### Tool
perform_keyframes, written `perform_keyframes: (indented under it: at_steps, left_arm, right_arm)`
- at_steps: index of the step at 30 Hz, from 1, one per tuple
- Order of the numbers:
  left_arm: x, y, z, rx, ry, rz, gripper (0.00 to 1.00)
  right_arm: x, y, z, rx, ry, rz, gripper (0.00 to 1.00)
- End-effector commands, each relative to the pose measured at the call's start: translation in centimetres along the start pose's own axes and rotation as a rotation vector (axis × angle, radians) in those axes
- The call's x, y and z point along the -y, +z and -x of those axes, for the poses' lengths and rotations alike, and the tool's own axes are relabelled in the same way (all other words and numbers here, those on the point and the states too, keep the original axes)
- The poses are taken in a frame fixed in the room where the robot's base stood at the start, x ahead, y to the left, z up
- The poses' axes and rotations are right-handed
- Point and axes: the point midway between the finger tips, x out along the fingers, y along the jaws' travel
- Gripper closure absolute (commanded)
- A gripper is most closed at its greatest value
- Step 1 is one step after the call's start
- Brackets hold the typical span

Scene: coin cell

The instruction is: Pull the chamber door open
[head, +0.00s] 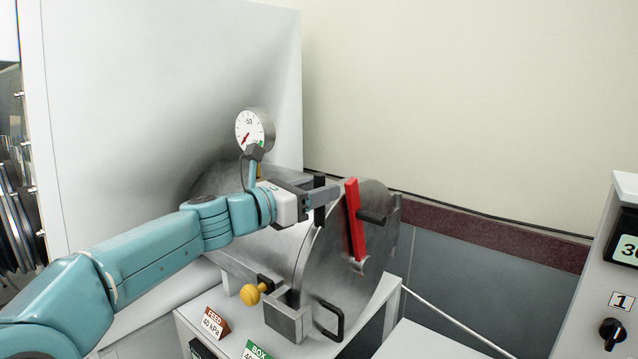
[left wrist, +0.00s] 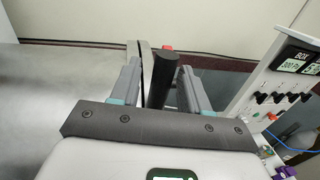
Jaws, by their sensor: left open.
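The chamber is a grey steel cylinder (head: 225,178) lying on its side. Its round door (head: 325,255) faces right and looks closed against the body. A black loop handle (head: 340,322) sits low on the door. My left gripper (head: 327,196) is open at the door's upper near side. In the left wrist view, a black bar (left wrist: 162,82) stands between its fingers; contact is unclear. A bit of red (left wrist: 168,47) shows just beyond. My right gripper is out of view.
A round gauge (head: 254,128) rises behind my wrist. A yellow knob (head: 251,294) and a small metal box (head: 288,318) sit below my arm. FEED (head: 213,323) and BOX (head: 257,352) labels stand in front. A control panel (head: 610,285) is at right; space lies between.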

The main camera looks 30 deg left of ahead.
Motion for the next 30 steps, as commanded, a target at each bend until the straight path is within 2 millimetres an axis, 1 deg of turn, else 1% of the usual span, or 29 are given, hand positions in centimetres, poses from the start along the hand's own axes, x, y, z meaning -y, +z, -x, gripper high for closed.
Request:
perform_keyframes:
  at_steps: [3, 10, 11, 12, 14, 15, 20, 23, 26, 29, 30]
  left_arm:
    - [0.1, 0.0, -0.6, 0.000, -0.001, -0.001, 0.54]
    - [0.0, 0.0, -0.6, 0.001, -0.001, -0.001, 0.54]
    - [0.0, 0.0, -0.6, 0.001, -0.001, -0.001, 0.64]
    - [0.0, 0.0, -0.6, 0.000, -0.001, -0.001, 0.77]
    - [0.0, 0.0, -0.6, 0.000, -0.001, -0.001, 0.97]
    - [0.0, 0.0, -0.6, 0.000, -0.001, 0.000, 1.00]
    - [0.1, -0.1, -0.6, 0.000, 0.001, 0.000, 1.00]
    - [0.6, -0.1, -0.8, 0.001, 0.010, -0.001, 1.00]
    - [1.5, -0.2, -1.2, 0.003, 0.032, -0.002, 1.00]
    - [3.1, -0.3, -1.7, 0.006, 0.071, -0.002, 1.00]
    - [4.0, -0.4, -1.9, 0.007, 0.091, -0.002, 1.00]
  right_arm:
    - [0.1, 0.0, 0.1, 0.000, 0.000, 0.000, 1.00]
    - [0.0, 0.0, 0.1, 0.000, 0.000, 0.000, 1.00]
    - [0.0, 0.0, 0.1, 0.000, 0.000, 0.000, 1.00]
    - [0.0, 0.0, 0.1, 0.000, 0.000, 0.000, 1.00]
    - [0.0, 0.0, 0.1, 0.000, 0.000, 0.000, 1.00]
    - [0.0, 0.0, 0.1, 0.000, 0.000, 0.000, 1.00]
    - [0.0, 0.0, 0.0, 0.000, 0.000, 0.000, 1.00]
    - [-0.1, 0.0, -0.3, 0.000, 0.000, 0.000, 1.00]
    - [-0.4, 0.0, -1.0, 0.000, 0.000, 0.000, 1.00]
    - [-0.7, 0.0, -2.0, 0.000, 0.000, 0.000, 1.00]
    - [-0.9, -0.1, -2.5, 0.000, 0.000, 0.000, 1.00]
